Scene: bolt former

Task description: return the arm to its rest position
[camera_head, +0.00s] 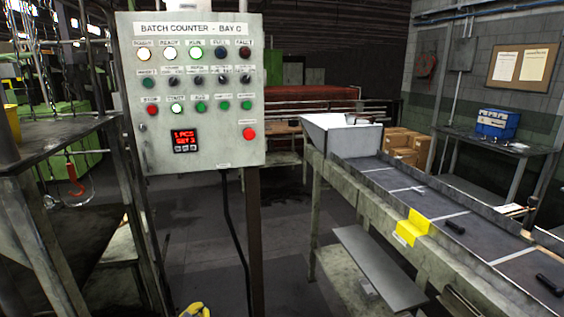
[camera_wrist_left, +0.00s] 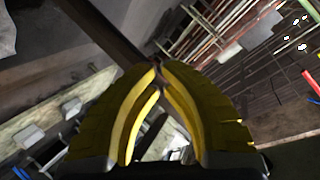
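My left gripper (camera_head: 194,311) shows only as a yellow tip at the bottom edge of the head view, low in front of the panel's post. In the left wrist view its two yellow fingers (camera_wrist_left: 158,68) come together at their tips, with nothing held between them. The rest of the left arm is hidden in the head view. My right gripper is not in view. The grey batch counter panel (camera_head: 215,115) stands upright on a post, with lit lamps, knobs, buttons and a red display (camera_head: 184,140). The gripper is apart from the panel.
A conveyor (camera_head: 400,190) runs along the right, with black pieces (camera_head: 455,228) on its belt, a yellow bracket (camera_head: 413,228) and a white hopper (camera_head: 342,135) at its far end. A rack with a shelf (camera_head: 50,135) stands at left. Open floor (camera_head: 205,225) lies between.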

